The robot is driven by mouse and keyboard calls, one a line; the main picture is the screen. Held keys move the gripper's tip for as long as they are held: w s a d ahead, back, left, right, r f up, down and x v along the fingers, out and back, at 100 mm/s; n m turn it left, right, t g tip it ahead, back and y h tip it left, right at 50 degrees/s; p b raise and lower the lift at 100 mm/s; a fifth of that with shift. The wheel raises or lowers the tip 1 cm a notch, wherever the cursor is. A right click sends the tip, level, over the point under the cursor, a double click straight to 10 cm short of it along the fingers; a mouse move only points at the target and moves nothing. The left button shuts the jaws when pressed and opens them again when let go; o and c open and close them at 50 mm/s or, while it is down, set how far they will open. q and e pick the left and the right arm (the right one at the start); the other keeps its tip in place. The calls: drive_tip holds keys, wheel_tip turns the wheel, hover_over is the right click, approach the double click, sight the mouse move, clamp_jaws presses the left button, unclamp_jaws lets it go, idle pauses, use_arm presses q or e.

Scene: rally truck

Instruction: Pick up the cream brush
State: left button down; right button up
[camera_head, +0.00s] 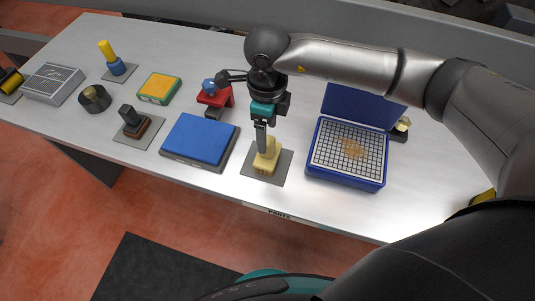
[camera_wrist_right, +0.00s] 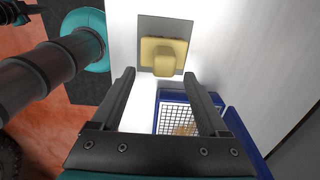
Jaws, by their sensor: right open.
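The cream brush (camera_head: 268,158) stands on a small grey mat (camera_head: 281,172) near the front edge of the table. My right gripper (camera_head: 262,148) is above it in the head view, its fingers pointing down and overlapping the brush there. In the right wrist view the cream brush (camera_wrist_right: 163,52) lies just beyond the fingertips of the right gripper (camera_wrist_right: 159,76), with its block-like handle towards the opening. The fingers are wide apart with nothing held between them. My left gripper is not visible.
An open blue box (camera_head: 316,172) with a grid stands right of the brush. A blue pad (camera_head: 200,138) lies to the left, and a red item with a blue top (camera_head: 215,97) stands behind. Further left are a black-handled stamp (camera_head: 131,121) and a yellow-green block (camera_head: 159,88).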

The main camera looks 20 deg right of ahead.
drive_tip(key=f, duration=0.5)
drive_tip(key=shift+w+d+f, duration=0.1)
drive_tip(key=shift+w, duration=0.2)
clamp_jaws()
idle(1.1)
